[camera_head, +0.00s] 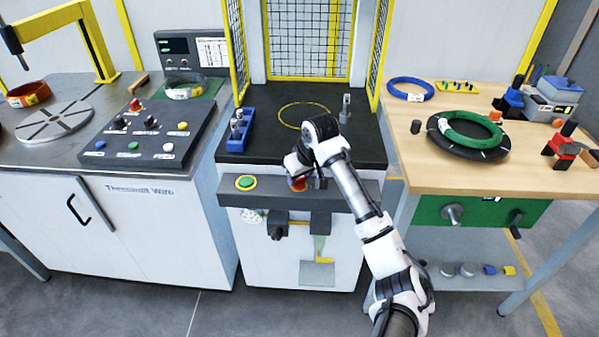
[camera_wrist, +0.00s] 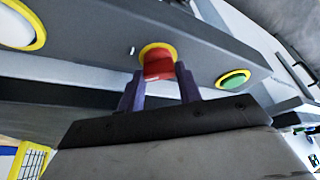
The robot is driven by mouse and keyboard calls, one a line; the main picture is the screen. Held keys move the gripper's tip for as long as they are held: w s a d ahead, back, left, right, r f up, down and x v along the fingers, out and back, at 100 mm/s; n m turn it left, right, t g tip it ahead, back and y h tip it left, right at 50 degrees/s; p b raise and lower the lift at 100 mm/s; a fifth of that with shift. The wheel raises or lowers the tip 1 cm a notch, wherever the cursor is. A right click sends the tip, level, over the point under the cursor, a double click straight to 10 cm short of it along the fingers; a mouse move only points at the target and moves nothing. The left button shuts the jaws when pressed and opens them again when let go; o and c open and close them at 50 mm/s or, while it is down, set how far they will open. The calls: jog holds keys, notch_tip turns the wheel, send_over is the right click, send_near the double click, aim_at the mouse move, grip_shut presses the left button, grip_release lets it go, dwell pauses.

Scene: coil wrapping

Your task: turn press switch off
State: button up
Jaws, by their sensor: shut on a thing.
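The press front panel (camera_head: 340,196) carries a red button (camera_head: 298,185) with a yellow ring, partly hidden by my gripper in the head view. The red button (camera_wrist: 159,66) shows clearly in the wrist view. My gripper (camera_wrist: 158,80) has one finger on each side of it and is shut on it. A green button (camera_head: 246,183) with a yellow ring sits left of it on the same panel. A dark knob (camera_head: 276,231) hangs on the press front below the panel. I cannot tell which control is labelled as the press switch.
The press bed (camera_head: 350,150) stands behind the panel between yellow mesh guards (camera_head: 236,50). A blue rack (camera_head: 237,131) sits on its left. A control console (camera_head: 150,135) stands at left, a wooden bench (camera_head: 450,93) with coils at right.

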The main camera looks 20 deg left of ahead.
jog(key=n+g, duration=0.1)
jog(key=n, duration=0.1)
jog(key=n+g+p, duration=0.1)
jog(key=n, duration=0.2)
jog(key=shift+w+n+y, duration=0.15)
jog(key=shift+n+y, duration=0.15)
jog(key=shift+y, duration=0.1)
jog(key=n+g, duration=0.1)
jog(key=n, duration=0.3)
jog(key=shift+w+n+g, duration=0.15)
jog(key=shift+n+g, duration=0.25)
jog(key=o, duration=1)
